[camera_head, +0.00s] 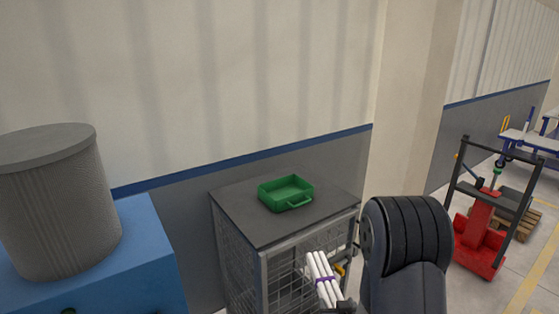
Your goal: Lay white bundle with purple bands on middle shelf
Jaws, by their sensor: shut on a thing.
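The white bundle (317,268) is a few white pipes side by side, with a purple band (326,279) around them. It stands tilted at the lower middle, in front of the wire-mesh cabinet (287,228). My gripper (344,306) shows only as a small dark part at the bundle's lower end, by the bottom edge; it is shut on the bundle. My dark arm link hides the area to the right of the bundle. The cabinet's shelves are mostly hidden or cut off, and I cannot make out the middle shelf.
A green tray (285,192) with a handle lies on the cabinet top. A grey ribbed drum (56,203) stands on a blue cabinet (148,249) at left. A red pallet lifter (484,225) and a wooden pallet (519,212) stand at right on the floor.

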